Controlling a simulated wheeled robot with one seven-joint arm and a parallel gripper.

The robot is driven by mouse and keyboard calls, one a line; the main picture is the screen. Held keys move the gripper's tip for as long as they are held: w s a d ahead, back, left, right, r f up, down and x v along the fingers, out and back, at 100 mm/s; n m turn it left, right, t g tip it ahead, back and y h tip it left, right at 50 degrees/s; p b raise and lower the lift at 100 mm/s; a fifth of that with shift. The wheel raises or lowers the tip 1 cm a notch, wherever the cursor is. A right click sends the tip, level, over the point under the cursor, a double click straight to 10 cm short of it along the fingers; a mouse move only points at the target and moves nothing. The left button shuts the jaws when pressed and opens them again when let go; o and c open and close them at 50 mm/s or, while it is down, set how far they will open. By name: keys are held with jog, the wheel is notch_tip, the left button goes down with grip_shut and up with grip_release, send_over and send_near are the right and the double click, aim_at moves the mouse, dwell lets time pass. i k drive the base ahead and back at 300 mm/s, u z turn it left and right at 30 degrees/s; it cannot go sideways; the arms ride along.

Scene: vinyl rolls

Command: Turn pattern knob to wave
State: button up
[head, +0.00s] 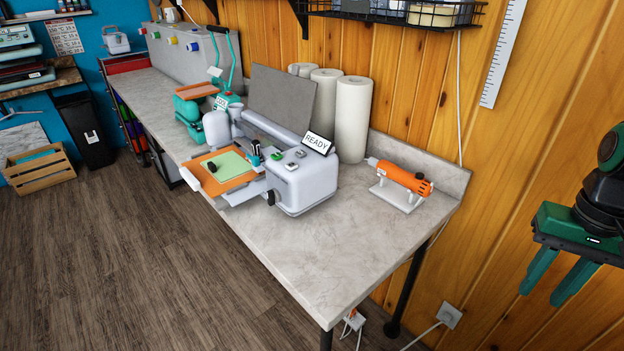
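A white cutting machine (302,187) stands on the grey worktop, with a tilted sign reading READY (318,143) on top. A dark knob (271,197) sits low on its front side, and small buttons (290,165) are on its top. I cannot tell which control is the pattern knob, and no wave marking is legible. An orange mat with a light green sheet (232,167) lies at the machine's left. My gripper (541,297) hangs at the far right, its two green fingers apart and empty, away from the machine and past the worktop's right end.
An orange tool (403,176) rests on a white stand right of the machine. White rolls (352,118) stand behind it. A teal press (196,113) is farther left. The worktop's front right (345,245) is clear. A wire basket (395,12) hangs above.

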aim_at(273, 196)
jog(key=z, duration=1.35)
jog(key=k, duration=1.05)
jog(key=u, duration=1.95)
jog(key=i, duration=1)
